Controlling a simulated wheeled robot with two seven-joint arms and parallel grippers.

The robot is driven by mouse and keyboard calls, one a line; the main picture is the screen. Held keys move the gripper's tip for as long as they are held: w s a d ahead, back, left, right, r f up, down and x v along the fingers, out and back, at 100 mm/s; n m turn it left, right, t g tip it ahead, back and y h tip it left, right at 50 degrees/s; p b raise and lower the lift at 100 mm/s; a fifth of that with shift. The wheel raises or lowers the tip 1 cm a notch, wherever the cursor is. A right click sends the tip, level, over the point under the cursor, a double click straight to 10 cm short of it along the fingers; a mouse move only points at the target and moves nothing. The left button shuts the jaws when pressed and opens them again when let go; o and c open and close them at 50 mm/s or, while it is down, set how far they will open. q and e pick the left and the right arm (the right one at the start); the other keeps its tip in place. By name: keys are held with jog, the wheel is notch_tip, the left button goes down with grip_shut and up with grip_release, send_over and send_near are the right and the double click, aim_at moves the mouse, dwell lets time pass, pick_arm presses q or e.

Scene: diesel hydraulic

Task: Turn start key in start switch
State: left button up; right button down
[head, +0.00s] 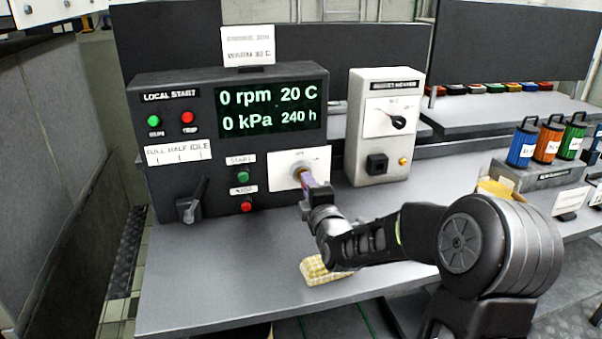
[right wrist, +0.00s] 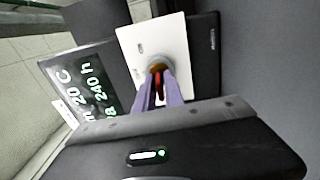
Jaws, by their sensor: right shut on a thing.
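The start switch (head: 300,170) is a round brass-coloured fitting on a white plate at the lower right of the black LOCAL START panel (head: 205,120). My right gripper (head: 306,182) is at the switch, its purple fingers pointing at it. In the right wrist view the fingers (right wrist: 160,95) are close together on a small red and dark piece, the start key (right wrist: 160,88), in front of the brass switch (right wrist: 159,69). The fingers hide most of the key, and its angle is hard to tell. My left gripper is not in view.
A grey heater box (head: 385,125) with a dial stands right of the panel. A black lever (head: 194,203) and green and red buttons are on the panel's left. A yellow checked cloth (head: 322,270) lies on the bench under my right arm. The bench's front left is clear.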

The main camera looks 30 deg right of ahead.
jog(key=m, duration=0.7)
jog(key=shift+m, duration=0.3)
jog(key=c, duration=1.5)
grip_release()
jog(key=shift+c, duration=0.2)
jog(key=b+v, duration=0.1)
jog(key=v, duration=0.2)
jog(key=shift+s+a, duration=0.1)
jog(key=shift+s, duration=0.15)
